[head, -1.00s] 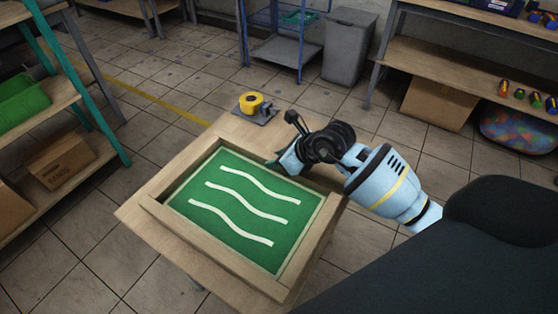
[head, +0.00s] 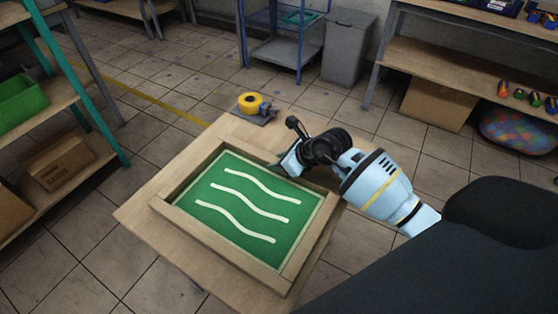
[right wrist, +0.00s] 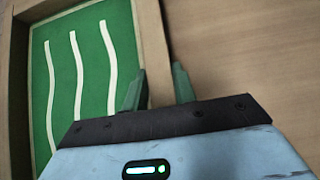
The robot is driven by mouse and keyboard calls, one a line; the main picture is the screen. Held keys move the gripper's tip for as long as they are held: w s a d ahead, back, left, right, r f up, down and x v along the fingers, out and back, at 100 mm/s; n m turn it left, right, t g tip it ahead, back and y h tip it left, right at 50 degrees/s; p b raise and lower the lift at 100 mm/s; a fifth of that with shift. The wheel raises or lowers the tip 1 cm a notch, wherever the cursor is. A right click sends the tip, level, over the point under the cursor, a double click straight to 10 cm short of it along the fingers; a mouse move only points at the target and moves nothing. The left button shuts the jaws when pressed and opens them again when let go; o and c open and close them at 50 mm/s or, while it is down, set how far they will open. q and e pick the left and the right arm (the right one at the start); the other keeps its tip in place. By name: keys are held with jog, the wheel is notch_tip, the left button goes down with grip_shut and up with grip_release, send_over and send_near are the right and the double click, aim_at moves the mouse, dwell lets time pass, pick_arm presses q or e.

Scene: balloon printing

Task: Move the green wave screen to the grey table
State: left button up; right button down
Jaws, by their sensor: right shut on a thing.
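The green wave screen (head: 245,203) is a green panel with three white wavy lines in a wooden frame. It lies flat on a small light wooden table (head: 135,213). My right gripper (head: 282,166) is at the far right side of the frame. In the right wrist view, the green fingers (right wrist: 158,88) straddle one frame bar of the screen (right wrist: 152,45), one finger inside and one outside, and are shut on it. My left gripper is in neither view. I cannot pick out a grey table for certain.
A yellow tape roll (head: 250,104) on a dark base stands at the table's far corner. A green shelf (head: 70,95) with boxes is at the left. A blue rack (head: 282,45), a grey bin (head: 348,48) and wooden shelving (head: 450,65) stand behind. Tiled floor between is clear.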

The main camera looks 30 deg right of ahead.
jog(key=c, duration=1.1)
grip_release()
jog(key=shift+r, duration=0.1)
jog(key=shift+s+d+r, duration=0.15)
jog(key=shift+s+r, duration=0.05)
jog(key=p+v, duration=0.1)
jog(key=v, duration=1)
jog(key=shift+s+r, duration=0.15)
